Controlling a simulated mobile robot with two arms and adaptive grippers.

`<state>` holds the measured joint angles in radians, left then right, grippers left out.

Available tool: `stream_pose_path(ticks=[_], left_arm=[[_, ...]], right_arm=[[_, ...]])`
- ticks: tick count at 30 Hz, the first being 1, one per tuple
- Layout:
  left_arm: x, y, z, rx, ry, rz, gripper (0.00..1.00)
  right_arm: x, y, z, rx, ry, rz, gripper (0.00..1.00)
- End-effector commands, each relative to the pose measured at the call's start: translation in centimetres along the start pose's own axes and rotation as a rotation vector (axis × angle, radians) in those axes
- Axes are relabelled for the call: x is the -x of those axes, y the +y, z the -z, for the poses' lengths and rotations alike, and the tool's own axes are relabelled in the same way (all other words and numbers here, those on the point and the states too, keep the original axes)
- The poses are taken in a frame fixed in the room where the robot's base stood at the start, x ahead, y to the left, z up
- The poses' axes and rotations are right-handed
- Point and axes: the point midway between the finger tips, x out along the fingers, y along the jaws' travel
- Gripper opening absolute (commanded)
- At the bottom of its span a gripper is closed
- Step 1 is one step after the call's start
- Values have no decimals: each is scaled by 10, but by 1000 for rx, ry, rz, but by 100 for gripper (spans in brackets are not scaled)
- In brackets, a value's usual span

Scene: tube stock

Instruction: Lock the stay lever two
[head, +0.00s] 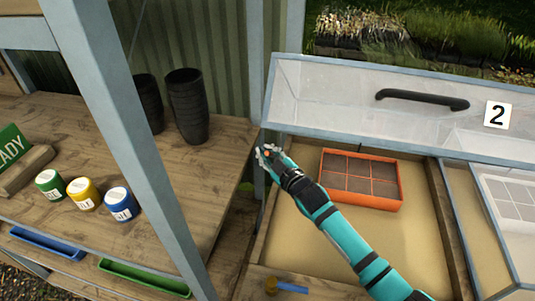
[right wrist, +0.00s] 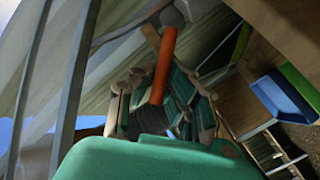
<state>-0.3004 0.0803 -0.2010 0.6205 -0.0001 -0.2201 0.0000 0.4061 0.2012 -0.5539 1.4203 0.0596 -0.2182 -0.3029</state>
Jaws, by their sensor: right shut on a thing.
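The glazed lid (head: 420,108) marked 2 is raised over a sand-floored frame, with a black handle (head: 422,99) on it. My right gripper (head: 267,152) is at the lid's left side, by the grey post. In the right wrist view its fingers (right wrist: 160,105) are closed around an orange lever (right wrist: 162,68) with a grey round end. In the head view the fingers hide most of this lever. Whether it is locked cannot be told. My left gripper is not in view.
An orange tray (head: 361,202) with dark cells lies in the frame. The bench on the left holds black pots (head: 188,105) and three labelled tins (head: 84,194). Another glazed frame (head: 510,205) adjoins on the right.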

Motion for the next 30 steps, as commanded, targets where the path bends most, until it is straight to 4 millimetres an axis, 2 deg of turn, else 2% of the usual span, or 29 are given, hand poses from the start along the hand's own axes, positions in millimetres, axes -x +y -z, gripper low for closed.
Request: stream_pose_path(ticks=[2,3,9,20,23,30], left_arm=[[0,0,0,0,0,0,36],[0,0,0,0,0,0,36],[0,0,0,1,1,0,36],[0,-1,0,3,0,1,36],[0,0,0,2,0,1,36],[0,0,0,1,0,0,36]], right_arm=[[0,4,1,6,1,-6,0],[0,5,1,6,1,-6,10],[0,4,1,3,1,-4,36],[6,2,0,1,-1,-1,36],[19,2,-1,1,-1,-2,36],[71,2,-1,1,-2,-1,36]])
